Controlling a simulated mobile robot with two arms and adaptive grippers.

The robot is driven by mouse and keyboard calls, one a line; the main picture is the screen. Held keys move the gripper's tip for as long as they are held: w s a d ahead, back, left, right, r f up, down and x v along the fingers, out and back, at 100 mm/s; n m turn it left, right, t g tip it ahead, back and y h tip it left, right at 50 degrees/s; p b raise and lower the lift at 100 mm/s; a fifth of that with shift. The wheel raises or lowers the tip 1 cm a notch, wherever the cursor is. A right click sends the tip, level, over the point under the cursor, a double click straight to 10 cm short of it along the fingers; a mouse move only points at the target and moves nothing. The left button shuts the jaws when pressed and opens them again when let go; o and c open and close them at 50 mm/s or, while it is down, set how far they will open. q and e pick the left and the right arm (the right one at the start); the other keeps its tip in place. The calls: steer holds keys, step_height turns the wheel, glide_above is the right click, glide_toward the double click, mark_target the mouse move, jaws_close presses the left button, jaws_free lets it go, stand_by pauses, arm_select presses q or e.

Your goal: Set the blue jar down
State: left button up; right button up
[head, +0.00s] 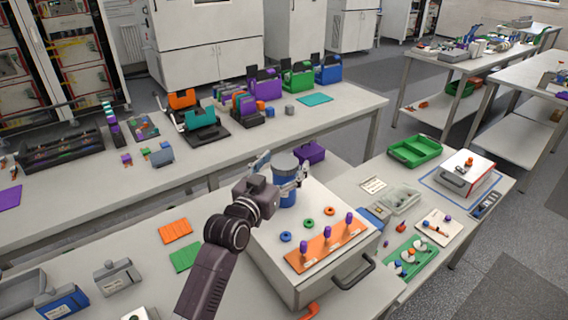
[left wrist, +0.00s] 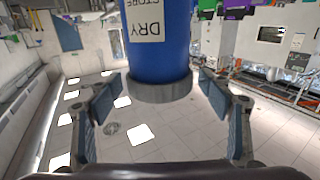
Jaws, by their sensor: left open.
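The blue jar (head: 288,197) with a grey lid shows upright at the back of the white box's top (head: 262,228), partly hidden by my left gripper. It appears to stand on that top, though its base is hard to make out. My left gripper (head: 281,170) is open, with one finger on each side of the jar near its lid. In the left wrist view the jar (left wrist: 160,50) appears upside down with a "DRY STORE" label. Its lid lies between the spread fingers (left wrist: 158,98), with gaps on both sides. My right gripper is not in view.
On the white box, an orange plate (head: 325,248) with purple-topped pegs and several coloured rings lie in front of the jar. A handle (head: 355,275) juts from its front. A green tray (head: 415,150) and a clear bin (head: 399,200) are to the right.

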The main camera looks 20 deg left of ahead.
arm_select(q)
steer(key=shift+r, duration=0.1)
steer(key=shift+s, duration=0.4)
steer(key=s+a+b, duration=0.2)
steer(key=s, duration=0.9)
steer(key=shift+b, duration=0.4)
steer(key=shift+r, duration=0.15)
